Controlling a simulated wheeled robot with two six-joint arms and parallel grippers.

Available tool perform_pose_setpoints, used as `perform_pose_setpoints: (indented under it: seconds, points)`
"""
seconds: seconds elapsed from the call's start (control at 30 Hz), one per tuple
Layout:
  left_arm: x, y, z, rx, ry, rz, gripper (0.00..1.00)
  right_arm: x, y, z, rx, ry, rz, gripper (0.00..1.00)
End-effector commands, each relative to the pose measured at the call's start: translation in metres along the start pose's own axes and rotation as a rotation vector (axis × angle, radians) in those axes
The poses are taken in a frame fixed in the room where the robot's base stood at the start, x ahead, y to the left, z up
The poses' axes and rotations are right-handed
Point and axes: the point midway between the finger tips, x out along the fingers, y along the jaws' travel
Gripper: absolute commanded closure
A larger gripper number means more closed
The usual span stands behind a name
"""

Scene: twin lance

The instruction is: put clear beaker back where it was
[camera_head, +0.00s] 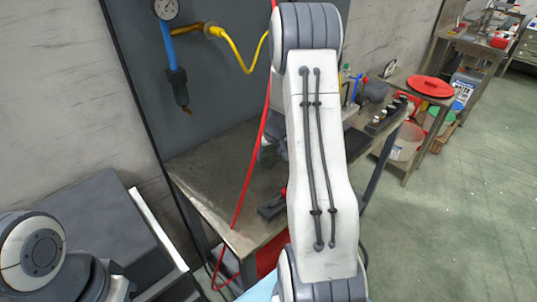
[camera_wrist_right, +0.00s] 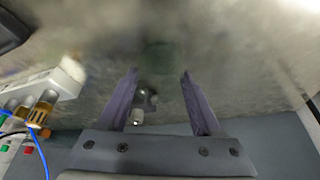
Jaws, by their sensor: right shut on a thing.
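My right gripper (camera_wrist_right: 159,76) shows in the wrist view with its two purple-grey fingers apart, shut on a see-through thing. A faint dark greenish round patch (camera_wrist_right: 158,57) between and beyond the fingertips fits the clear beaker, but its outline is blurred. In the head view my right arm covers the middle, and the beaker cannot be made out there. My left arm shows only at the lower left; its gripper is out of view.
A metal workbench (camera_head: 205,170) stands against a dark panel. A red hose (camera_head: 252,155) hangs in front of it. Bottles and small items stand behind my arm. A red round lid (camera_head: 431,86) lies on a farther table. The floor at right is clear.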

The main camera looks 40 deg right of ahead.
Motion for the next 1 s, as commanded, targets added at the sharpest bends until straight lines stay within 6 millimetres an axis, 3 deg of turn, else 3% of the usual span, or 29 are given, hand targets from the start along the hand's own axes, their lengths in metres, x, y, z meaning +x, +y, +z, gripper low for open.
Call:
perform_pose_setpoints:
  seconds: [0.23,0.27,0.3,0.33,0.73,1.0]
  points:
    - [0.005,0.0,0.0,0.0,0.0,0.0,1.0,0.004,0.0,0.002,-0.001,0.0,0.0,0.96]
    - [0.004,0.0,0.0,0.0,0.0,0.0,1.0,0.002,0.0,0.001,-0.001,0.0,0.0,0.22]
    - [0.003,0.0,0.0,0.0,0.0,0.0,1.0,0.002,0.0,0.001,-0.001,0.0,0.0,0.07]
    - [0.003,0.0,0.0,0.0,0.0,0.0,1.0,0.002,0.0,0.001,-0.001,0.0,0.0,0.04]
    - [-0.004,0.0,0.0,0.0,0.0,0.0,1.0,-0.004,0.0,-0.001,0.0,0.0,0.0,0.04]
    - [-0.011,0.001,-0.001,0.0,0.0,0.0,1.0,-0.057,0.0,-0.002,-0.002,0.005,0.0,0.04]
